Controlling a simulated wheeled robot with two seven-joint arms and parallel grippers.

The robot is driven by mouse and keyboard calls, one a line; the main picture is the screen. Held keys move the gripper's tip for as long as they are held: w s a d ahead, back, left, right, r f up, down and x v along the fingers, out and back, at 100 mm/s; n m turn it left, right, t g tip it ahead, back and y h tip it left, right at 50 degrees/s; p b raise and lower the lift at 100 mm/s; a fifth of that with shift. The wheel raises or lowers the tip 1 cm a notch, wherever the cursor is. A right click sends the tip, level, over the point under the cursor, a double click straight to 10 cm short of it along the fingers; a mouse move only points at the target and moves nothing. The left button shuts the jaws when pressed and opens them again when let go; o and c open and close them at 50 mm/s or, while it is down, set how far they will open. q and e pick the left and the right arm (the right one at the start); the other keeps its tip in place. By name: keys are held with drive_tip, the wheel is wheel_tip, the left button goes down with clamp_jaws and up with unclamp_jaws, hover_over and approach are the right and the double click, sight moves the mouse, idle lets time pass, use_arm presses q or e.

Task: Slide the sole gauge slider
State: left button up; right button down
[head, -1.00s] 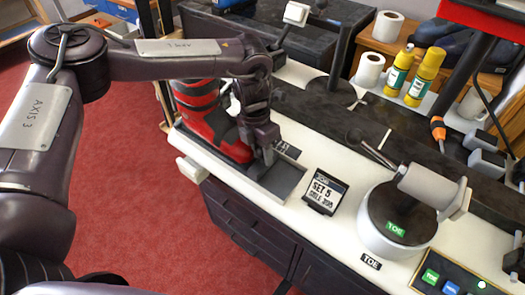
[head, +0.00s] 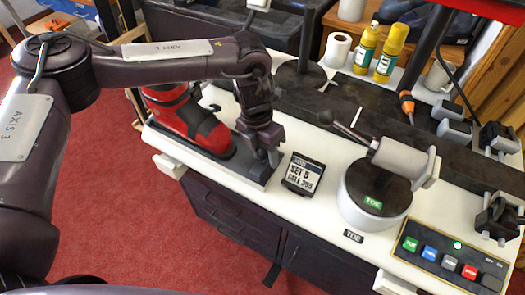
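A red and black boot (head: 190,122) stands in the sole gauge, a low dark grey tray (head: 258,178) along the bench's front edge. Its toe points right. My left gripper (head: 269,160) points down over the right end of the gauge, a little right of the toe. Its fingertips are low, close to the tray. The fingers look close together, but I cannot tell whether they are shut on anything. I cannot make out the slider apart from the gripper, which covers that part of the gauge. My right gripper is not in view.
A "SET 5" card (head: 303,174) stands just right of the gauge. Further right are a round grey device (head: 374,192) with a lever and a button panel (head: 450,258). Glue bottles (head: 389,52) and a white roll (head: 338,49) stand behind. White bench top shows between card and device.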

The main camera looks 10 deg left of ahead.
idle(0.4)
use_arm(q)
drive_tip(key=shift+w+r, duration=0.15)
drive_tip(key=shift+r, duration=0.2)
drive_tip(key=r, duration=0.2)
drive_tip(key=a+r, duration=0.1)
drive_tip(key=r, duration=0.1)
drive_tip(key=r+b, duration=0.1)
drive_tip(key=r, duration=0.2)
drive_tip(key=shift+w+a, duration=0.15)
drive_tip(key=shift+w, duration=0.15)
